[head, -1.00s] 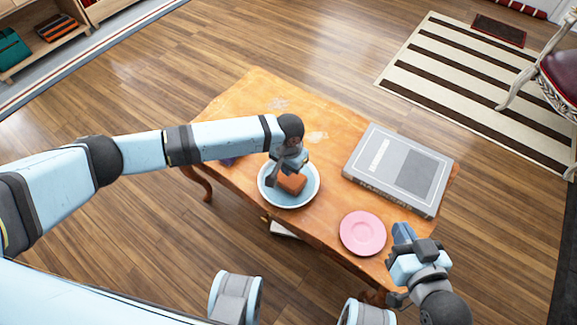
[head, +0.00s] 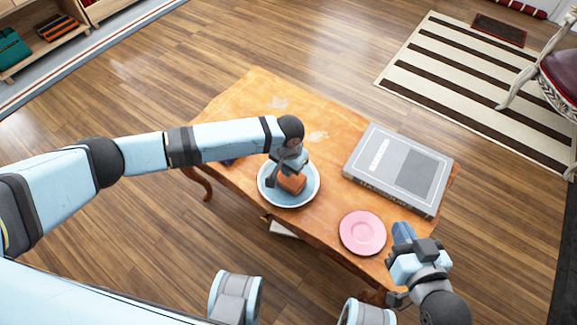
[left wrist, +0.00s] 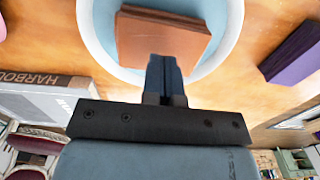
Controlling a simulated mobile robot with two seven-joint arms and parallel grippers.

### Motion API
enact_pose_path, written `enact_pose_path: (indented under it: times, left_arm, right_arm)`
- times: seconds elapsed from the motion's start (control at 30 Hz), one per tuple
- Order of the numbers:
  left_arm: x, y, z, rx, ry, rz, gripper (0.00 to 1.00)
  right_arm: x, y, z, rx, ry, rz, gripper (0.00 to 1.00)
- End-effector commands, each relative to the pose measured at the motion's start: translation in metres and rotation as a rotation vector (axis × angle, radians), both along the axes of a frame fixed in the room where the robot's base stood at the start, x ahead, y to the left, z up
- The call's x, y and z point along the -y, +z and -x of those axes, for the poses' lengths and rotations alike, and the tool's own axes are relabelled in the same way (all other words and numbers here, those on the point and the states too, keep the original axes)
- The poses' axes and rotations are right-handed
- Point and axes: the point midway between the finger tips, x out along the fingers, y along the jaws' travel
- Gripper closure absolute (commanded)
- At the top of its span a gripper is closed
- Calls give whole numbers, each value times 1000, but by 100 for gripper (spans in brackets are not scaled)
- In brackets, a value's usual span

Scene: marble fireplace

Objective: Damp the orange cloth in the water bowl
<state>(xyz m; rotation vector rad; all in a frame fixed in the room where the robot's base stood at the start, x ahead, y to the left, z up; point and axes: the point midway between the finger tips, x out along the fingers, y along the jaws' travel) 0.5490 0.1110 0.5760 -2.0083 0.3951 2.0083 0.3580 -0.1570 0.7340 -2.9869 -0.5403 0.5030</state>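The orange cloth (head: 292,184) is a folded, block-like piece inside the pale blue water bowl (head: 315,194) on the wooden table. The left wrist view also shows the cloth (left wrist: 150,40) within the bowl's rim (left wrist: 233,25). My left gripper (left wrist: 165,65) points down into the bowl, its fingers close together at the cloth's near edge. It looks shut on the cloth; the fingertips' exact grip is partly hidden. The water surface cannot be made out clearly. My right gripper (head: 402,232) looks shut and empty, beside the pink plate at the table's front right.
The pink plate (head: 363,246) lies empty right of the bowl. A large grey book (head: 385,165) covers the table's right side. A purple item (left wrist: 295,50) lies beside the bowl, mostly hidden by my left arm in the head view. The table's far left part (head: 250,95) is clear.

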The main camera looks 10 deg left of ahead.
Motion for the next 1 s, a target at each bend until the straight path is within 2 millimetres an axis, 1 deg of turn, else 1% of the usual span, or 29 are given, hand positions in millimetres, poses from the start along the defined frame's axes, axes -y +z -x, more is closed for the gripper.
enact_pose_path:
  times: [0.83,1.0]
  left_arm:
    - [0,-17,0,-1,0,0,100]
    - [0,-17,0,0,0,0,100]
  right_arm:
    - [0,-2,0,0,1,0,100]
    - [0,-2,0,0,1,0,100]
